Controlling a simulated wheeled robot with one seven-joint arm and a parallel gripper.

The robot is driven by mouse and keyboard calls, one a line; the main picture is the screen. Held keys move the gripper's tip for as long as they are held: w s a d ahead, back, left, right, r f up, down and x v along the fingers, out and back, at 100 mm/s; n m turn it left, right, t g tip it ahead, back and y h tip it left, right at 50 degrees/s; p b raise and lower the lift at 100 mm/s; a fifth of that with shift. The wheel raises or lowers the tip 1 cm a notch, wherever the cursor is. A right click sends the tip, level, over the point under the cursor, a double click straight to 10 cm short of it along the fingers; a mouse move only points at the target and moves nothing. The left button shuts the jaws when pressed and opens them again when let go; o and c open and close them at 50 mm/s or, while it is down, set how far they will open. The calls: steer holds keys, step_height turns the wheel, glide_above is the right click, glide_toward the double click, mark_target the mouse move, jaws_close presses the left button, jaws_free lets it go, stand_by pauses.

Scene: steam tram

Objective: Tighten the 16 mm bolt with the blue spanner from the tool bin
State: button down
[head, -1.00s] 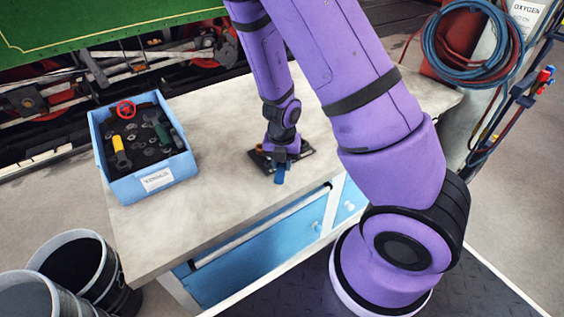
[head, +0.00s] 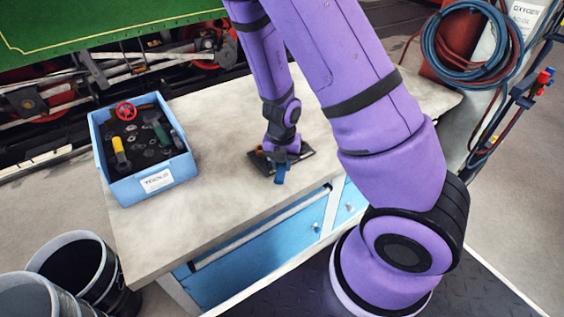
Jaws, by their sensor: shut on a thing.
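The blue spanner (head: 279,177) shows only as a short blue end below my gripper (head: 281,162). My gripper points down and is shut on the spanner, just over a dark plate (head: 305,153) on the workbench. The rest of the spanner and the 16 mm bolt are hidden behind my gripper and wrist, so I cannot tell how the spanner sits on the bolt. The light blue tool bin (head: 122,189) stands at the bench's left end.
The bin holds a yellow-handled tool (head: 121,155), a green-handled tool (head: 160,130), a red handwheel (head: 126,110) and small dark parts. The workbench (head: 215,170) is bare between bin and plate. Black buckets (head: 90,275) stand at lower left. Coiled hoses (head: 455,45) hang at upper right.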

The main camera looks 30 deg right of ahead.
steer(key=shift+r, duration=0.85)
stand_by(1.0)
steer(key=shift+r, duration=1.4)
steer(key=shift+f, duration=1.65)
steer(key=shift+f, duration=1.15)
stand_by(0.6)
steer(key=shift+s+d+n, duration=0.3)
steer(key=shift+d+n, duration=0.1)
steer(key=shift+n, duration=0.1)
stand_by(0.9)
